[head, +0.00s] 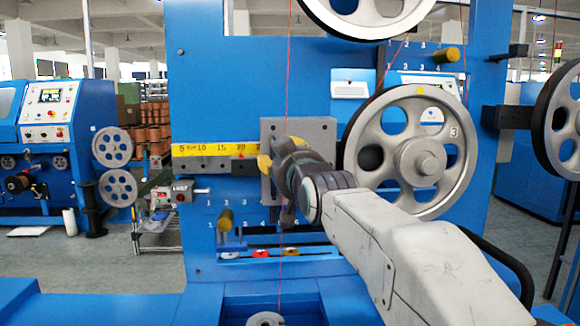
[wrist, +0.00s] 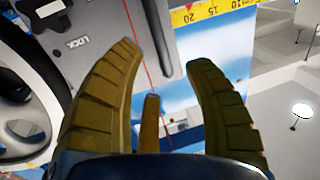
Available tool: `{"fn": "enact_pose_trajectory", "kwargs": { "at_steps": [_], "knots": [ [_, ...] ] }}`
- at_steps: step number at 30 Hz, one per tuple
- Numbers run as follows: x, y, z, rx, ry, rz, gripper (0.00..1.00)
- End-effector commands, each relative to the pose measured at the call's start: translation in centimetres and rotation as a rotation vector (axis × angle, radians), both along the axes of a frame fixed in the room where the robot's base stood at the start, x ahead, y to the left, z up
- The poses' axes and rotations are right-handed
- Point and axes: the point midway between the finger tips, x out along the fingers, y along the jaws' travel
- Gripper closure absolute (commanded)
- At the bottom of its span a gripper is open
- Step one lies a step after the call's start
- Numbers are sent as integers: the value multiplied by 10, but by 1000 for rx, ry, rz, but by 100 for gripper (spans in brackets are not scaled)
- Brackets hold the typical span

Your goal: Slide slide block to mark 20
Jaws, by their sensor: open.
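The grey slide block (head: 322,133) sits on the rail of the blue panel, just right of the 20 on the yellow scale (head: 206,149). A red mark shows near the 20. In the wrist view the grey slide block (wrist: 98,42) carries the word LOCK and a dark knob (wrist: 45,12); the scale (wrist: 210,13) shows beside it. My gripper (head: 282,153) is in front of the block and hides its lower middle. In the wrist view my gripper (wrist: 166,55) is open, with a brown rod (wrist: 149,122) between its fingers; I cannot tell what the rod belongs to.
A large grey pulley (head: 425,150) stands right of the block, and another (head: 366,12) above it. A red wire runs vertically past the block. A brass peg (head: 225,220) sticks out lower left. A LIMIT box (head: 181,191) is at the rail's left end.

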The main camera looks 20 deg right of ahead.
Motion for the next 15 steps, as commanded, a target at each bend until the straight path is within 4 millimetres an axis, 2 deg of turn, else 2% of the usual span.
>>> {"fn": "enact_pose_trajectory", "kwargs": {
  "at_steps": [1,6,15],
  "knots": [
    [-10,0,1,0,-1,0,53],
    [-34,0,0,0,0,0,53],
    [-58,0,0,0,1,0,53]
  ]
}}
